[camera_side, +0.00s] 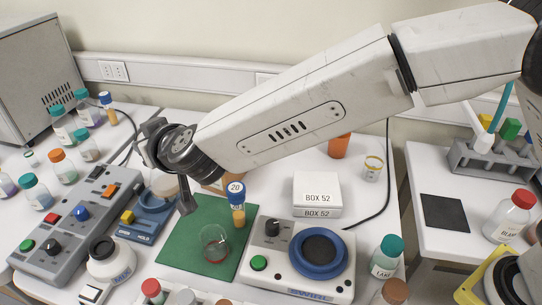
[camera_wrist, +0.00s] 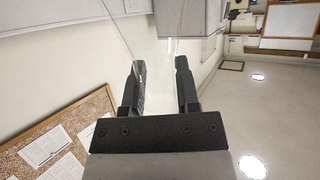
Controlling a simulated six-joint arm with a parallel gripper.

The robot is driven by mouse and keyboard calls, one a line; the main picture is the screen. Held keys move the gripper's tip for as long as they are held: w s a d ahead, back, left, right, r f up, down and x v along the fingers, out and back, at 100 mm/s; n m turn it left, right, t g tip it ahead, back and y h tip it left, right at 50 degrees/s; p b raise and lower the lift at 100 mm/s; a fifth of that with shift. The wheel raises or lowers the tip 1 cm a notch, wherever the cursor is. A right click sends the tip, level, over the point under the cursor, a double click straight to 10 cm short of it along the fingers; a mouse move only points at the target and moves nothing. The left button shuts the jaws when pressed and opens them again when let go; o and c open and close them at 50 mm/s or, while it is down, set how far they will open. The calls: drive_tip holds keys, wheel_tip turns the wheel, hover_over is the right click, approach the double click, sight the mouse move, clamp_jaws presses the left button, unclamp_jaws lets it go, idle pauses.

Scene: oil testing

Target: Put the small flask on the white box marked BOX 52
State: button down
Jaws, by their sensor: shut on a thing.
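The white box marked BOX 52 (camera_side: 317,190) stands on the bench right of the green mat in the side view, with its label on the top and front; its top is bare. My gripper (camera_side: 187,205) is left of the box, above the left edge of the mat. In the wrist view my gripper (camera_wrist: 160,85) is shut on clear glass, the small flask (camera_wrist: 155,35), whose faint edges spread away from the fingertips. In the side view I cannot make out the flask against the background.
On the green mat (camera_side: 178,252) stand a glass with red liquid (camera_side: 215,246) and a blue-capped vial marked 20 (camera_side: 237,208). A device with a round blue dish (camera_side: 318,256) is in front of the box. An amber-topped jar (camera_side: 372,169) and a black cable are right of it.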

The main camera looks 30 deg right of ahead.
drive_tip(key=s+d+m+h, duration=0.2)
drive_tip(key=d+m+h, duration=0.15)
drive_tip(key=d, duration=0.75)
drive_tip(key=s+d+m+g+h, duration=0.1)
drive_tip(key=d+m+h, duration=0.25)
drive_tip(key=d, duration=0.75)
drive_tip(key=s+d+m+h, duration=0.2)
drive_tip(key=d+h, duration=0.2)
drive_tip(key=d, duration=0.8)
drive_tip(key=shift+y, duration=0.3)
drive_tip(key=shift+w+a+f, duration=0.1)
drive_tip(key=shift+f, duration=1.05)
drive_tip(key=shift+a+f, duration=0.1)
drive_tip(key=shift+f, duration=1)
drive_tip(key=shift+f, duration=2.2)
drive_tip(key=shift+f, duration=0.1)
drive_tip(key=shift+f, duration=1.7)
drive_tip(key=shift+f, duration=0.15)
